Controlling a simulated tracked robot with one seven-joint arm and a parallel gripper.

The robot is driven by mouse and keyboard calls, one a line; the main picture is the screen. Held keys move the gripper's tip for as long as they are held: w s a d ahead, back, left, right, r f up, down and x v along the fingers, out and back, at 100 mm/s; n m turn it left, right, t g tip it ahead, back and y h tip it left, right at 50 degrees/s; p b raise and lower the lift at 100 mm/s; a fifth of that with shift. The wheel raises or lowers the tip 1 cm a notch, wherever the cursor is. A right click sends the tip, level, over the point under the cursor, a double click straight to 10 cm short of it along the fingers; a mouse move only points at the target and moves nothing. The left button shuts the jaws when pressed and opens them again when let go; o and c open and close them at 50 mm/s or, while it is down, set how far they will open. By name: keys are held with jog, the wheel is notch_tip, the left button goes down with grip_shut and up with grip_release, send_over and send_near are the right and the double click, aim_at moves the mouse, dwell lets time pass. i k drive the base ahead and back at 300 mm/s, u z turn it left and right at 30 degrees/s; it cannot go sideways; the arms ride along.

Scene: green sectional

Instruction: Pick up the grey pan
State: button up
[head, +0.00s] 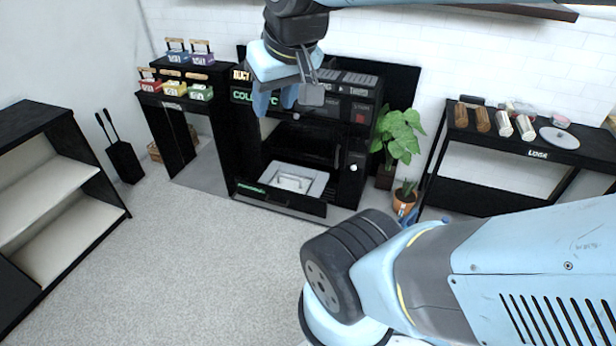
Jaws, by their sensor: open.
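A round, flat, light-grey thing (559,138) lies on the black table (538,154) at the right; it looks like the grey pan, but it is too small to be sure. My gripper (276,101) is in the upper middle, its blue fingers apart and pointing down, with nothing seen between them. It shows in front of the black coffee stand and far to the left of the grey thing.
Several brown and white rolls (503,123) lie beside the grey thing. A black stand (307,205) with a white tray (322,180), a potted plant (400,134) and an open shelf (100,186) stand around clear carpet (170,270).

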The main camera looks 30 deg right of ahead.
aim_at(289, 183)
jog(key=z, duration=0.8)
jog(key=i, duration=1.55)
jog(key=u, duration=0.2)
